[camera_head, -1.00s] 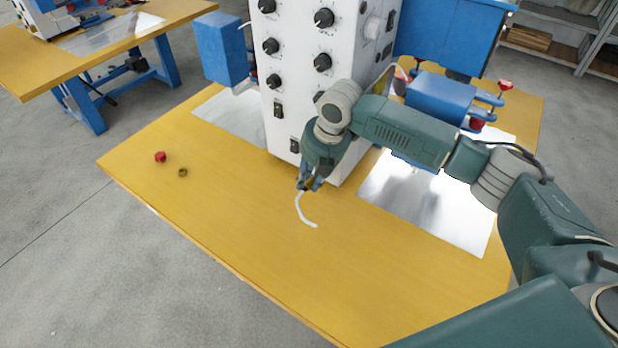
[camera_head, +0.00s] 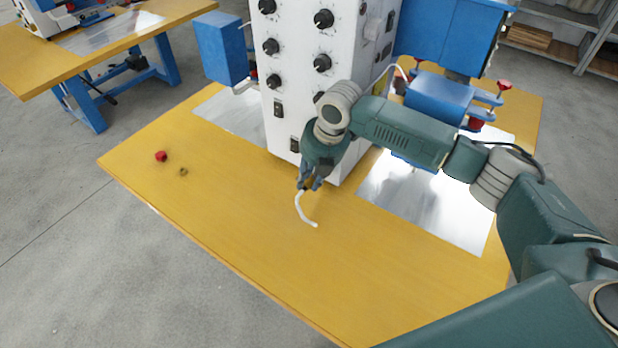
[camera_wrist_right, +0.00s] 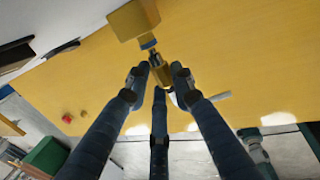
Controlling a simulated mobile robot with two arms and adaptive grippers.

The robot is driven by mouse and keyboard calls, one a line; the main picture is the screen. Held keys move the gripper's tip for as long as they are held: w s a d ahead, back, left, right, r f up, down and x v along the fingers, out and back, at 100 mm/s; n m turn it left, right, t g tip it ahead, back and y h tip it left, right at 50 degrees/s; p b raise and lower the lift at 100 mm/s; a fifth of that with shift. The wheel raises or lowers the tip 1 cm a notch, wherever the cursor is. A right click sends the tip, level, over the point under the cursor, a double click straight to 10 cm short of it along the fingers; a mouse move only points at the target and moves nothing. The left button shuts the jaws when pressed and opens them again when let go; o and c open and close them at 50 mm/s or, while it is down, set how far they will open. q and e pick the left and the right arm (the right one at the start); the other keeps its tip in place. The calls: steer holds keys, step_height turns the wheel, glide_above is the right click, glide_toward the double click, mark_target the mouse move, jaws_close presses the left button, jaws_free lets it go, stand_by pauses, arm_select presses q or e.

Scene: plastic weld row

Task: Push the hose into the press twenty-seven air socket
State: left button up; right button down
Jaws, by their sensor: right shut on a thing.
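A short white hose (camera_head: 305,210) hangs in a curve from the tips of my right gripper (camera_head: 308,184), low in front of the white press housing (camera_head: 310,90). In the right wrist view my right gripper's fingers (camera_wrist_right: 160,80) close around a brass-coloured cylindrical piece (camera_wrist_right: 163,76), with the white hose (camera_wrist_right: 222,97) showing behind at right. Just beyond is a yellow block (camera_wrist_right: 134,20) with a metal collar (camera_wrist_right: 148,43), which looks like the air socket. The collar and the held piece are lined up closely; whether they touch I cannot tell. My left gripper is out of view.
A red cap (camera_head: 161,156) and a small brass ring (camera_head: 183,172) lie on the yellow table (camera_head: 240,220) at left. The front of the table is clear. Blue press units (camera_head: 221,48) flank the housing, and a metal plate (camera_head: 470,220) lies at right.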

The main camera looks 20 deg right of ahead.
steer(key=shift+w+d, duration=0.35)
steer(key=shift+d, duration=0.05)
stand_by(0.6)
steer(key=c, duration=1.4)
jaws_free()
steer(key=v, duration=1.2)
